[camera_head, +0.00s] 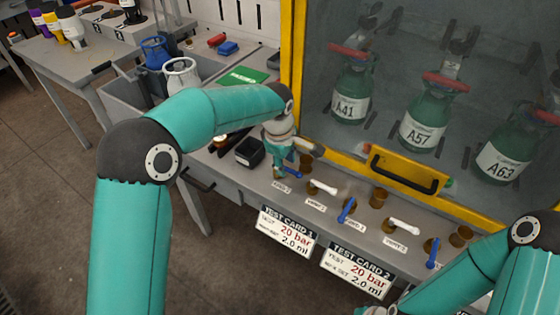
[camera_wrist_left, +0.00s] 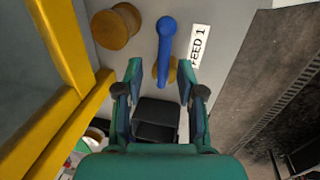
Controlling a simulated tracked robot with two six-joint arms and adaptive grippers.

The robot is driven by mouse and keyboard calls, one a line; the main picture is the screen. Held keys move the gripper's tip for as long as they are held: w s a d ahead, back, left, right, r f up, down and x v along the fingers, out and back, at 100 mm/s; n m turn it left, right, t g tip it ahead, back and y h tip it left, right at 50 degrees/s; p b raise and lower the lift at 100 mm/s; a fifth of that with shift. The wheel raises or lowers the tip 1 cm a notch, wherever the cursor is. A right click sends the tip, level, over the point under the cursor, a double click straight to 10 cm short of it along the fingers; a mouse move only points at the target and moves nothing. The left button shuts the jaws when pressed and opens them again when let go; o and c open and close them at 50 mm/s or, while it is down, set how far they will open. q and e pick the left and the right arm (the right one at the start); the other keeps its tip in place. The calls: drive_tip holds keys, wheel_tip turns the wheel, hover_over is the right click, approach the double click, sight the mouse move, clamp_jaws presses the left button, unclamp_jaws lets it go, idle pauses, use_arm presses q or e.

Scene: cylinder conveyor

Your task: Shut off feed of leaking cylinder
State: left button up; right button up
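Green cylinders A41 (camera_head: 351,92), A57 (camera_head: 423,125) and A63 (camera_head: 505,155) stand behind the yellow-framed window, with red handwheels on top. I cannot tell which one leaks. A row of valves lies on the ledge below: blue levers, including the FEED 1 lever (camera_head: 293,174) and a second blue lever (camera_head: 346,210), alternate with white levers (camera_head: 323,188). My left gripper (camera_head: 287,170) is at the FEED 1 valve. In the left wrist view its fingers are open, with the blue FEED 1 lever (camera_wrist_left: 167,38) reaching between the tips; contact is unclear. My right gripper is largely cut off at the bottom edge.
Brass knobs (camera_head: 378,198) stand behind the levers. A black bin (camera_head: 250,152) sits left of the valves. TEST CARD 1 (camera_head: 287,232) and TEST CARD 2 (camera_head: 357,270) hang on the front edge.

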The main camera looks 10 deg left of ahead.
use_arm(q)
wheel_tip(320, 180, up, 11)
drive_tip(key=s, duration=0.2)
drive_tip(key=shift+a, duration=0.35)
use_arm(e)
drive_tip(key=shift+s, duration=0.2)
use_arm(q)
drive_tip(key=shift+s, duration=0.1)
use_arm(e)
drive_tip(key=shift+s, duration=0.1)
